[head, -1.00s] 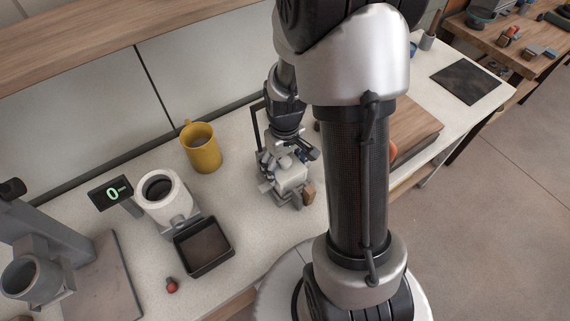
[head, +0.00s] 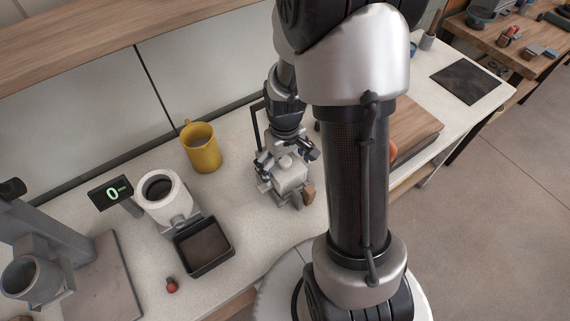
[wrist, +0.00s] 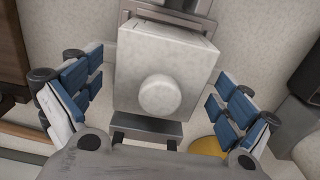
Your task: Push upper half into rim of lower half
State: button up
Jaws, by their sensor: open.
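A pale grey-white block with a round knob on top (wrist: 165,70) is in the middle of the wrist view; it also shows in the head view (head: 290,174). It looks like the upper half. It sits in or on a grey metal fixture on the bench. A lower half and its rim cannot be made out beneath it. My gripper (wrist: 160,100) is open above the block, with blue-padded fingers to its left and right. Gaps show between the pads and the block. In the head view my gripper (head: 287,152) is just above the block, partly behind my arm.
A yellow mug (head: 203,150), a white cylinder with a dark opening (head: 162,194), a small display (head: 111,194) and a black tray (head: 231,252) stand to the left. A small red object (head: 172,286) lies near the front edge. A brown block (head: 308,193) is beside the fixture.

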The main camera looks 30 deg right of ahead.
aim_at(285, 160)
jog(key=shift+r, duration=0.1)
notch_tip(285, 160, up, 12)
jog(key=shift+f, duration=0.1)
dwell(0.4)
